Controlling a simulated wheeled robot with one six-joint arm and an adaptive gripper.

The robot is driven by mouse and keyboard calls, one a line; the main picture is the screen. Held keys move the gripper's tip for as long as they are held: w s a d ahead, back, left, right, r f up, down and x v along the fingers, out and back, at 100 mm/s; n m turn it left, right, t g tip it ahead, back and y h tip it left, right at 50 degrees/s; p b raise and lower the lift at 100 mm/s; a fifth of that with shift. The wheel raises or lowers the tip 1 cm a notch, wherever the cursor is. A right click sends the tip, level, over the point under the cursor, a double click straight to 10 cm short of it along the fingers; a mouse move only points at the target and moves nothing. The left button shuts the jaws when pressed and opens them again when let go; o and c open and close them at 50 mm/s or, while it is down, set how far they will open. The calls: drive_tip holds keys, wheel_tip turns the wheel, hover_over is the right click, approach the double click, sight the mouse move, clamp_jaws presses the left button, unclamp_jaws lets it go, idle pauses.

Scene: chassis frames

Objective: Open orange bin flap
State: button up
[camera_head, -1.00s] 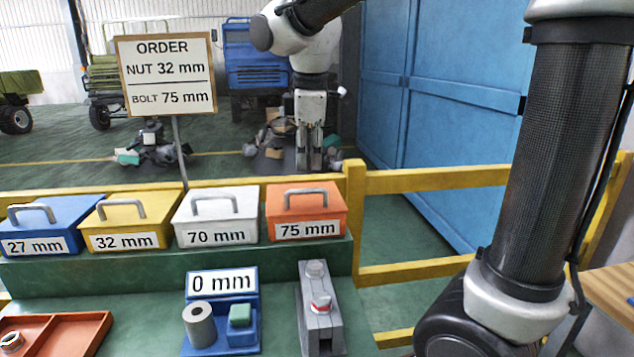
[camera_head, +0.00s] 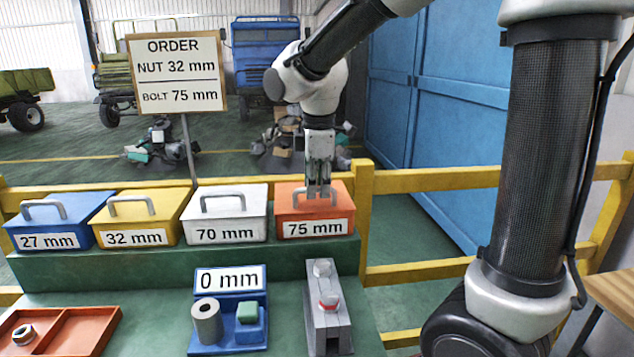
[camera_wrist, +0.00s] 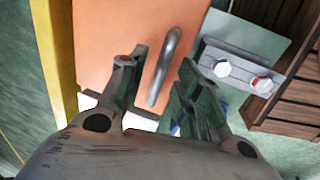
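The orange bin (camera_head: 338,213) labelled 75 mm is the rightmost of the row on the green ledge, and its lid looks closed. My gripper (camera_head: 318,192) points down over the bin, right at its grey handle. In the wrist view the orange lid (camera_wrist: 105,45) fills the upper left. The bar handle (camera_wrist: 164,68) shows between the two fingers of my gripper (camera_wrist: 158,85). The fingers are spread apart, one on each side of the handle, with visible gaps. Whether the fingertips reach down to handle height is hard to tell.
White 70 mm (camera_head: 225,228), yellow 32 mm (camera_head: 136,232) and blue 27 mm (camera_head: 44,235) bins stand to the left. A yellow rail (camera_head: 362,215) runs close to the right. In front are a blue gauge stand (camera_head: 230,346), a grey block (camera_head: 328,320) and an orange tray (camera_head: 60,325).

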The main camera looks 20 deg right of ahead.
clamp_jaws()
drive_tip(key=shift+r, duration=0.1)
drive_tip(key=shift+w+r+g, duration=0.3)
drive_tip(key=shift+r+g, duration=0.1)
drive_tip(key=shift+r, duration=0.05)
drive_tip(key=w+d+r+g, duration=0.1)
drive_tip(key=w+d+r, duration=0.1)
drive_tip(key=w, duration=0.8)
drive_tip(key=w+d+r+g, duration=0.1)
drive_tip(key=w+r, duration=0.4)
drive_tip(key=w, duration=0.6)
drive_tip(key=shift+w+d+r+y, duration=0.2)
drive_tip(key=shift+d+y, duration=0.1)
drive_tip(key=shift+d, duration=0.4)
